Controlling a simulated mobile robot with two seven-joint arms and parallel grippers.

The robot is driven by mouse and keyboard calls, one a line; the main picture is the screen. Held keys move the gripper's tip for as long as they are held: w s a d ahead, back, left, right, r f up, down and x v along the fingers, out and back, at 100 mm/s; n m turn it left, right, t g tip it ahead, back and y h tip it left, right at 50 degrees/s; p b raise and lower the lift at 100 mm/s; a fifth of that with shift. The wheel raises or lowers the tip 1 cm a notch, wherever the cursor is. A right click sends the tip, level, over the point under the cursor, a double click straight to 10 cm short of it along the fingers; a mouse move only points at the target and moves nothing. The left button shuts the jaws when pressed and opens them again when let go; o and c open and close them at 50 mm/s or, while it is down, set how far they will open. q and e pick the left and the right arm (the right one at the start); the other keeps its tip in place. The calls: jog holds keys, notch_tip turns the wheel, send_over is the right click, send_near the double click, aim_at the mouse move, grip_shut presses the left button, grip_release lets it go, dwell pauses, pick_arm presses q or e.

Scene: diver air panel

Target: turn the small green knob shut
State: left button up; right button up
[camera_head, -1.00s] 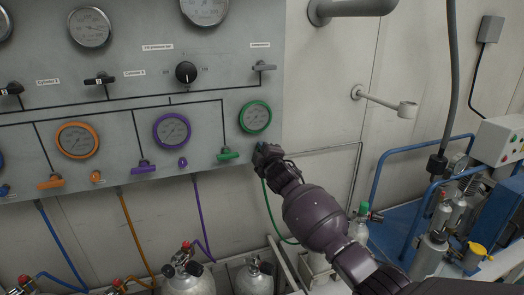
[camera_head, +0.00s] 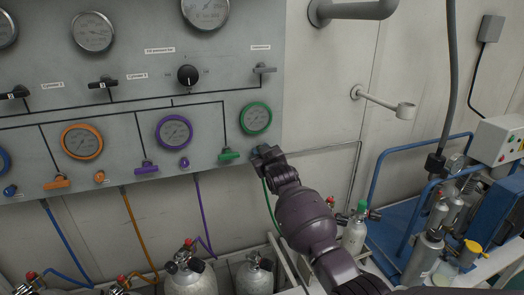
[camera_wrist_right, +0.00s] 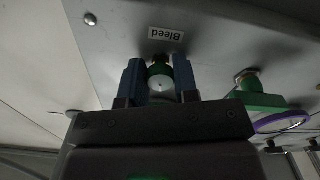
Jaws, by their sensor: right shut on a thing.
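The small green knob (camera_wrist_right: 160,76) shows in the right wrist view on a brass stem at the grey panel, near an upside-down "Bleed" label (camera_wrist_right: 166,34). My right gripper (camera_wrist_right: 160,84) is shut on it, with one blue finger on each side. In the head view my right gripper (camera_head: 264,154) is at the panel's lower right corner, below the green-rimmed gauge (camera_head: 256,118), and hides the knob. A larger green valve handle (camera_head: 229,155) is just left of it, and its green body also shows in the right wrist view (camera_wrist_right: 262,100). My left gripper is not in view.
The grey panel (camera_head: 215,105) carries purple (camera_head: 146,168) and orange (camera_head: 56,183) valve handles and several gauges. A green hose hangs below my right gripper. Gas cylinders (camera_head: 254,276) stand below. A blue-framed machine (camera_head: 400,225) stands at the right.

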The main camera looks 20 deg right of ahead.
jog(key=shift+m, duration=0.8)
jog(key=o, duration=0.9)
jog(key=shift+o, duration=0.2)
jog(key=shift+s, duration=0.1)
jog(key=s, duration=1)
jog(key=shift+s+d+p, duration=0.15)
jog(key=shift+s+p, duration=0.2)
jog(key=shift+p, duration=0.1)
